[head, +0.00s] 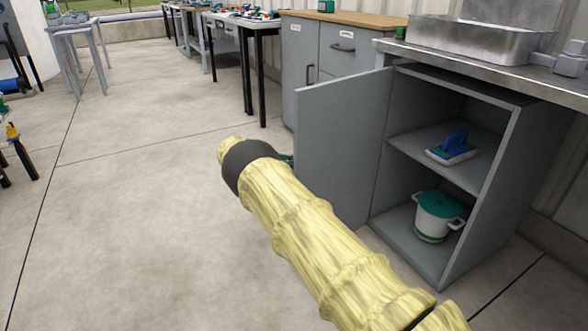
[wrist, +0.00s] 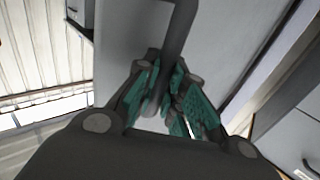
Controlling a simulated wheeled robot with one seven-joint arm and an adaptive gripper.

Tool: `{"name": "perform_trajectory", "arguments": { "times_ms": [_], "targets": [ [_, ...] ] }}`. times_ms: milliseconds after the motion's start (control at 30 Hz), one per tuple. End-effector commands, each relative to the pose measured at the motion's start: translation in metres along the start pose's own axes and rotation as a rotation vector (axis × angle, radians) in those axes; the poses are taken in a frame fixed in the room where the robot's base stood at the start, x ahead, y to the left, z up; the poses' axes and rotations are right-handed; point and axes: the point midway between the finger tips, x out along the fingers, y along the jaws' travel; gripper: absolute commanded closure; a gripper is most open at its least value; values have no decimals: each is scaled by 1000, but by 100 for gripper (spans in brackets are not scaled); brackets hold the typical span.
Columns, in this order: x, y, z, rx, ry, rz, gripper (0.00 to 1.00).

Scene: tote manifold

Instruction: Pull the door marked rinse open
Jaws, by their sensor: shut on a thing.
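The grey cabinet door (head: 340,140) under the metal-topped sink counter stands wide open, swung out to the left, with its inner face showing. No rinse label can be read on it from here. In the wrist view, my gripper (wrist: 170,100) has its teal-padded fingers closed around the dark bar handle (wrist: 180,30) on the door's outer face. In the head view, only a bit of teal of my gripper shows at the door's left edge, past my yellow-sleeved arm; the handle is hidden there.
A grey cabinet with a wooden top (head: 345,19) stands behind the door.

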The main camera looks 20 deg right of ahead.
Motion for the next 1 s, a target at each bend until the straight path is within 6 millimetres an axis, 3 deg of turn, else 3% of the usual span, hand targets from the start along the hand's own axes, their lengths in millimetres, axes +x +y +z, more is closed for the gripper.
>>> {"name": "perform_trajectory", "arguments": {
  "times_ms": [367, 400, 500, 1000],
  "targets": [
    [4, -5, -2, 4, 3, 0, 100],
    [3, -5, -2, 4, 3, -1, 85],
    [1, -4, -1, 3, 3, -2, 67],
    [-7, 0, -6, 2, 1, -8, 66]
  ]
}}
